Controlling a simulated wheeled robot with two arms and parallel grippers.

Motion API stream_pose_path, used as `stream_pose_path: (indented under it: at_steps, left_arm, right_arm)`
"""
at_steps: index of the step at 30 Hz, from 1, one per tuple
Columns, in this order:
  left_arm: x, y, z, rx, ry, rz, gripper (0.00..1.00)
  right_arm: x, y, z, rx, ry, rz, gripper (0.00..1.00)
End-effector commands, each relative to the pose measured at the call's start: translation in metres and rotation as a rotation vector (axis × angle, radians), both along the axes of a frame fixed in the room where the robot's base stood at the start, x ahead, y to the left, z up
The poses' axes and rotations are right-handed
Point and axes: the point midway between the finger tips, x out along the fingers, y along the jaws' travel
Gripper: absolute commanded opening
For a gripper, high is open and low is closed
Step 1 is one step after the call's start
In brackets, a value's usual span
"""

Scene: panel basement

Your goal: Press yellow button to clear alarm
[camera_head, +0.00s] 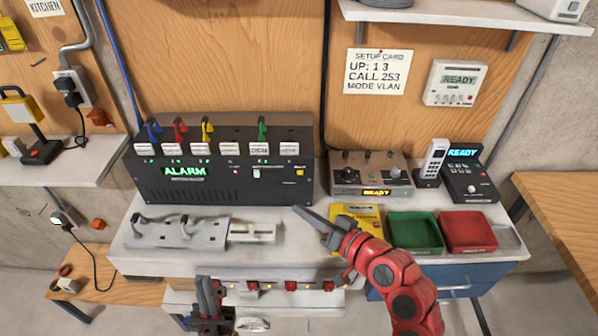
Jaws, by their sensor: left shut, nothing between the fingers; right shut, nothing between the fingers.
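The black alarm panel (222,180) stands on the workbench, with a green lit ALARM display (184,171) on its front. A small yellow button (300,172) sits at the right end of the panel's front. My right gripper (300,211) reaches in from the lower right on a red arm. It is shut, and its tip points up and left, below the yellow button in the picture and apparently clear of it. My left gripper (208,287) is shut and empty at the bottom, in front of the bench, pointing up.
A grey console reading READY (370,177), a cordless phone (432,162) and a black unit (468,178) stand to the right. A yellow booklet (357,214), green tray (416,249) and red tray (469,249) lie in front. A grey bracket plate (180,235) lies left.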

Motion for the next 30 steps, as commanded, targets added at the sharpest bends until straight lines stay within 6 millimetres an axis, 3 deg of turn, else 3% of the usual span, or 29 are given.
stream_pose_path:
  at_steps: [8,15,21,30]
  left_arm:
    - [0.000,0.000,0.004,0.000,0.000,0.000,0.00]
    - [0.000,0.000,0.006,0.000,0.000,0.000,0.00]
    - [0.000,0.000,-0.007,0.000,0.000,0.000,0.00]
    - [0.000,0.000,-0.008,0.000,0.000,0.000,0.00]
  right_arm:
    - [0.022,0.000,0.000,0.000,0.002,0.001,0.00]
    - [0.057,0.000,0.000,0.000,0.002,0.000,0.00]
    - [0.080,-0.001,-0.002,0.000,0.000,-0.001,0.00]
    - [0.086,0.000,0.000,0.001,-0.001,-0.001,0.00]
